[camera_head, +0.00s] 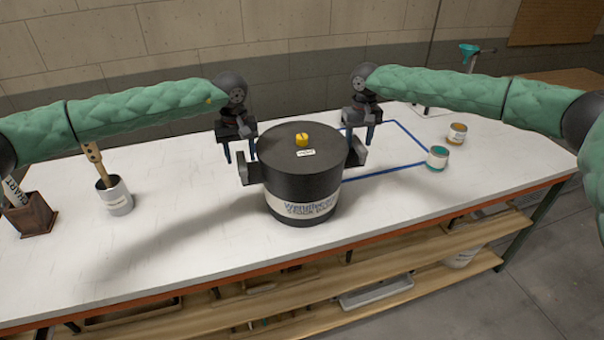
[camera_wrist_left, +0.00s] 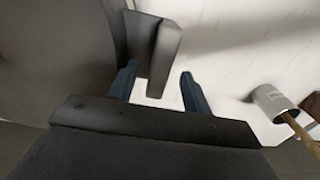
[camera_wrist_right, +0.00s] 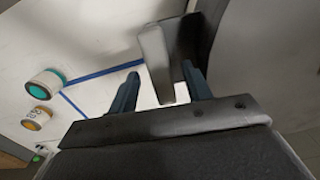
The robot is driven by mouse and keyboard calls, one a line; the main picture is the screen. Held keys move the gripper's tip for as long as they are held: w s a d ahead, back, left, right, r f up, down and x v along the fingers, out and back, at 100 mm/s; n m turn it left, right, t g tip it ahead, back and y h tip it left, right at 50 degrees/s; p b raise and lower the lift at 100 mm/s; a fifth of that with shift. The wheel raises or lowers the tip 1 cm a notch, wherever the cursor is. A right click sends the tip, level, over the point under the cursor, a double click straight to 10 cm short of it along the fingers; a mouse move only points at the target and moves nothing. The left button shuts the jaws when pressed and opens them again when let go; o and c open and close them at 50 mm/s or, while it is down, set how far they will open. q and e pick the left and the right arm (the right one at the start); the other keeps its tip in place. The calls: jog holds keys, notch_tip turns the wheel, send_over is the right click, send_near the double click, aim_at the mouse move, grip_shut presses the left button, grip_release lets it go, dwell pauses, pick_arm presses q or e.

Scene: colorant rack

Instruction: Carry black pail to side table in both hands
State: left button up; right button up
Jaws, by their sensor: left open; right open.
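The black pail (camera_head: 302,175) stands upright on the white workbench, with a yellow knob on its lid and a pale label band low on its side. It has a block handle on each side, the left handle (camera_head: 249,174) and the right handle (camera_head: 357,152). My left gripper (camera_head: 240,157) is open above and behind the left handle; in the left wrist view that handle (camera_wrist_left: 160,60) shows between and beyond the fingers. My right gripper (camera_head: 358,130) is open above the right handle; in the right wrist view the handle (camera_wrist_right: 157,62) shows between the fingers. No side table is clearly identifiable.
A blue taped outline (camera_head: 385,172) lies behind and right of the pail. A teal-topped can (camera_head: 437,158) and an orange-topped can (camera_head: 456,134) stand at right. A white can with a brush (camera_head: 115,196) and a brown holder (camera_head: 33,216) stand at left. The bench front is clear.

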pick_arm(q)
jog(key=shift+f, duration=1.4)
pick_arm(e)
jog(key=shift+f, duration=1.35)
pick_arm(q)
grip_shut()
pick_arm(e)
grip_shut()
pick_arm(q)
jog(key=shift+r, duration=0.15)
pick_arm(e)
jog(key=shift+r, duration=0.1)
